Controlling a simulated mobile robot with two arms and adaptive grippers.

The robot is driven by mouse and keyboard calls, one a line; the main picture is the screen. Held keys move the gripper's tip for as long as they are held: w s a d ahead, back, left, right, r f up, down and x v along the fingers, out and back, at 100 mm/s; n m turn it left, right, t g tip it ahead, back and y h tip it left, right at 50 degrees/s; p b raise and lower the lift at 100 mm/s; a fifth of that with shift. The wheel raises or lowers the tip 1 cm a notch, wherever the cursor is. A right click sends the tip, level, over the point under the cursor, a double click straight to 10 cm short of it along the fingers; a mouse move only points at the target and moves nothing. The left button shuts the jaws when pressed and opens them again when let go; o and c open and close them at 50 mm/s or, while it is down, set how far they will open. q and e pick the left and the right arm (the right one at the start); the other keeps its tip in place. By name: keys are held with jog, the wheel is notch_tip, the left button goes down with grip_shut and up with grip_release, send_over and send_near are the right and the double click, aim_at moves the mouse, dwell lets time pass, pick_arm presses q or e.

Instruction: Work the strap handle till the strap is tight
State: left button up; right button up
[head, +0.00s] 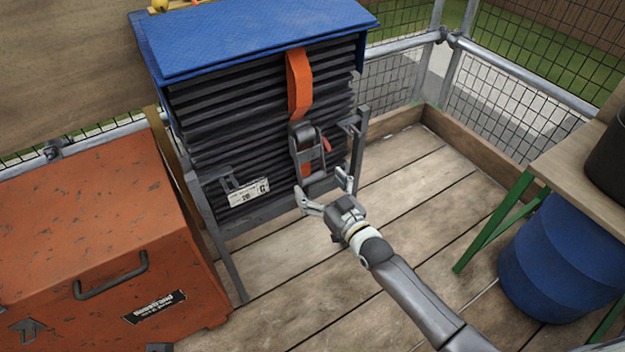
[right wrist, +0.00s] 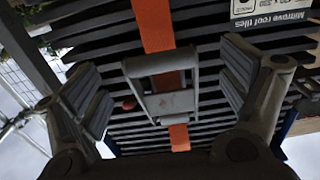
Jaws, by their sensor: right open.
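An orange strap (head: 299,82) runs down the front of a stack of dark roof tiles (head: 230,125). A grey ratchet buckle with its strap handle (head: 305,145) sits on the strap, with a small red part at its right side. My right gripper (head: 324,184) is open and empty, just in front of the buckle's lower end. In the right wrist view the handle (right wrist: 165,88) shows as a grey frame between the spread fingers, with no finger seen touching it. The orange strap (right wrist: 154,25) shows above and below it. My left gripper is not in view.
A blue cover (head: 250,40) lies over the stack, which stands in a grey metal frame. An orange toolbox (head: 90,235) is at the left. A blue drum (head: 560,260) stands under a bench at the right. The plank floor between is clear. Mesh railing closes the back.

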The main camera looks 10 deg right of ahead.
aim_at(315, 180)
jog(key=shift+x, duration=1.65)
jog(key=c, duration=1.5)
